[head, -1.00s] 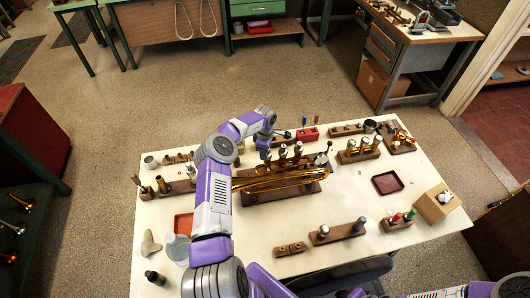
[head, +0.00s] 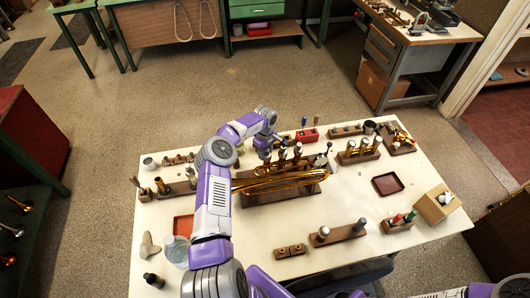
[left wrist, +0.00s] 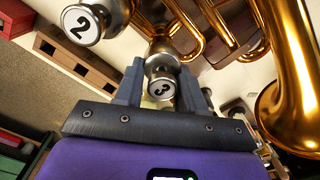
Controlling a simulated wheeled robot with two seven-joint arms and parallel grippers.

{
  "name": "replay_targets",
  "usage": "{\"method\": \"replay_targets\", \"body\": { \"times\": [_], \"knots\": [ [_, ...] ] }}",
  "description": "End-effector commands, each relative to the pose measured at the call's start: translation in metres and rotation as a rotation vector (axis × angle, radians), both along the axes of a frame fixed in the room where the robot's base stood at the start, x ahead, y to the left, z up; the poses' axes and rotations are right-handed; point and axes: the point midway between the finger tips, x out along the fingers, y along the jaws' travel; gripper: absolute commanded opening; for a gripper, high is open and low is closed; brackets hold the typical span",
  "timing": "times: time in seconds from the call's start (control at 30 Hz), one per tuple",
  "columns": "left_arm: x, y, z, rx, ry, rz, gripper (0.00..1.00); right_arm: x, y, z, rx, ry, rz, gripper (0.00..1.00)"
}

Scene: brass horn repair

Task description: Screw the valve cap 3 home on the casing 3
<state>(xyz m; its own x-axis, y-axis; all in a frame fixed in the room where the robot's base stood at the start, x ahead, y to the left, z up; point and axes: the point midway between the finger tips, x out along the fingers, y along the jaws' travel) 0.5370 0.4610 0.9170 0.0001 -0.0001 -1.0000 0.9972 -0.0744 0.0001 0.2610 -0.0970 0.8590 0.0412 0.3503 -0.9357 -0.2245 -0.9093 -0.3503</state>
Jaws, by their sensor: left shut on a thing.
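The brass horn (head: 285,186) lies on a dark wooden stand in the middle of the table, with its valve group upright behind the tubing. In the left wrist view, the silver valve cap 3 (left wrist: 162,88), marked with a 3, is between the two dark fingers of my left gripper (left wrist: 160,86), which is shut on it. The cap is in line with the silver casing 3 (left wrist: 160,58) and looks close against it; whether any gap is left I cannot tell. In the head view, my left gripper (head: 265,153) is at the left side of the valves, partly hidden. My right gripper is out of view.
A cap marked 2 (left wrist: 82,25) and brass tubing (left wrist: 290,75) are close around my left gripper. A red tool block (head: 307,135), a rack of valves (head: 358,151) and a dark red tray (head: 387,184) stand around the horn.

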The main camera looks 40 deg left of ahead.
Motion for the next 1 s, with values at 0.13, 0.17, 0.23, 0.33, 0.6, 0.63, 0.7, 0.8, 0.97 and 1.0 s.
{"method": "replay_targets", "body": {
  "times": [0.13, 0.17, 0.23, 0.33, 0.6, 0.63, 0.7, 0.8, 0.97, 1.0],
  "knots": [
    [0.0004, -0.0005, -0.0005, -0.001, 0.000, -0.036, 0.03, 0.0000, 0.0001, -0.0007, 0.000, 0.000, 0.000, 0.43],
    [0.0006, -0.0008, -0.0007, -0.001, 0.000, -0.062, 0.03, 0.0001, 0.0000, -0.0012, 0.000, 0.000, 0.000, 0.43],
    [0.0013, -0.0011, -0.0010, -0.002, 0.000, -0.148, 0.03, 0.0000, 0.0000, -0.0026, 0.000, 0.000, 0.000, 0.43],
    [0.0028, -0.0013, -0.0011, -0.001, -0.001, -0.283, 0.03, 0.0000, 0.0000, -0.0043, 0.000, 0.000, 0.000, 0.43],
    [0.0041, -0.0018, -0.0005, -0.002, 0.000, -0.451, 0.03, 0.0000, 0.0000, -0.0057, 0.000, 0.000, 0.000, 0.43],
    [0.0041, -0.0018, -0.0005, -0.002, 0.000, -0.452, 0.03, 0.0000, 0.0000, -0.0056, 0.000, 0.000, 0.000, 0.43],
    [0.0041, -0.0018, -0.0004, -0.001, 0.000, -0.451, 0.03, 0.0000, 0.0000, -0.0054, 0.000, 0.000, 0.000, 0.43],
    [0.0041, -0.0018, -0.0004, -0.001, 0.000, -0.450, 0.03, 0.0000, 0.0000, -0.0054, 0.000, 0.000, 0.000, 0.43],
    [0.0047, -0.0026, -0.0011, -0.001, 0.000, -0.547, 0.03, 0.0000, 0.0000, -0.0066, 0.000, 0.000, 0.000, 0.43],
    [0.0050, -0.0029, -0.0014, -0.002, 0.000, -0.601, 0.03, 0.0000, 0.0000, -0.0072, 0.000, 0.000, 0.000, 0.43]
  ]
}}
